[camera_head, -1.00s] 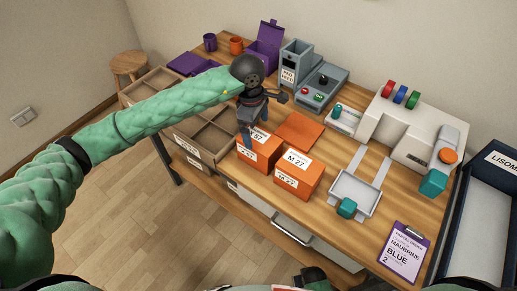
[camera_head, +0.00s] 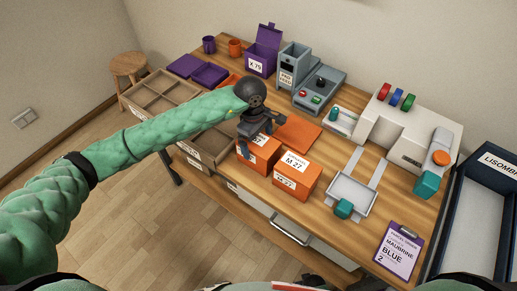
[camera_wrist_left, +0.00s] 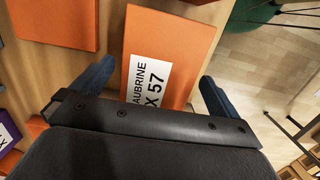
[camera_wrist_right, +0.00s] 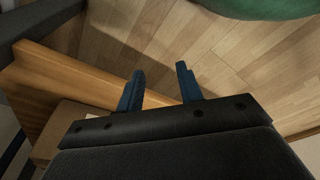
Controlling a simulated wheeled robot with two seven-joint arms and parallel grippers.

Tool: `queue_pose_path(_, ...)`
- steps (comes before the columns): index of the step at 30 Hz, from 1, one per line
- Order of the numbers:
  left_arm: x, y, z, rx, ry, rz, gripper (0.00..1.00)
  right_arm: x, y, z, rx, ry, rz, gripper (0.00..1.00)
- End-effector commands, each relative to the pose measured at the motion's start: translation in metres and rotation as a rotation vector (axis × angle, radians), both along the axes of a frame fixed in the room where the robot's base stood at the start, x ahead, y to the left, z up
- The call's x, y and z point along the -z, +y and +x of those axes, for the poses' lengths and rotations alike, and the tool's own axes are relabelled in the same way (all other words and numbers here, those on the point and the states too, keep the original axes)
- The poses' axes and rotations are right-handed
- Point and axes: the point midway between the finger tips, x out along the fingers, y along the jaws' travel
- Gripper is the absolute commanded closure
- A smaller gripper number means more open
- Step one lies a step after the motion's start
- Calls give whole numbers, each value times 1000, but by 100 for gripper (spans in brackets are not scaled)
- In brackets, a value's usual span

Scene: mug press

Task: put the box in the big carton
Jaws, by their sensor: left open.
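Two orange boxes stand at the table's front edge: one labelled MAUBRINE X 57 (camera_head: 262,158), one labelled M 27 (camera_head: 297,175). My left gripper (camera_head: 262,138) is open above the X 57 box. In the left wrist view the X 57 box (camera_wrist_left: 170,45) lies between the spread fingers (camera_wrist_left: 156,75), with gaps on both sides. The gripper partly covers this box in the head view. My right gripper (camera_wrist_right: 161,72) is open and empty over the floor. Which container is the big carton I cannot tell; a large dark crate labelled LISOMB (camera_head: 459,215) is at the right.
A divided tray (camera_head: 160,90) and an open purple box labelled X 79 (camera_head: 262,58) are at the back left. A flat orange piece (camera_head: 299,132) lies behind the boxes. A grey machine (camera_head: 318,90), a white press (camera_head: 395,135) and a clipboard (camera_head: 400,250) take up the right.

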Motion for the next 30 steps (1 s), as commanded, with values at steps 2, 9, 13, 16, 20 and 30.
queue_pose_path(2, 3, -2, -1, 0, 3, 0, 0, 6, -4, -4, -2, -4, -4, 64)
queue_pose_path(9, 23, -4, -2, -1, 1, 0, 0, 27, -15, -17, -9, -21, -11, 64)
queue_pose_path(13, 30, -5, -2, -1, 1, -1, 0, 33, -18, -21, -10, -26, -12, 64)
queue_pose_path(16, 32, -5, -2, -1, 0, 0, 0, 35, -18, -21, -11, -28, -13, 64)
queue_pose_path(20, 32, -5, -2, 0, 0, 0, 0, 35, -18, -21, -11, -29, -13, 64)
queue_pose_path(30, 31, -5, -2, 0, -1, -1, 57, 35, -19, -22, -11, -28, -13, 64)
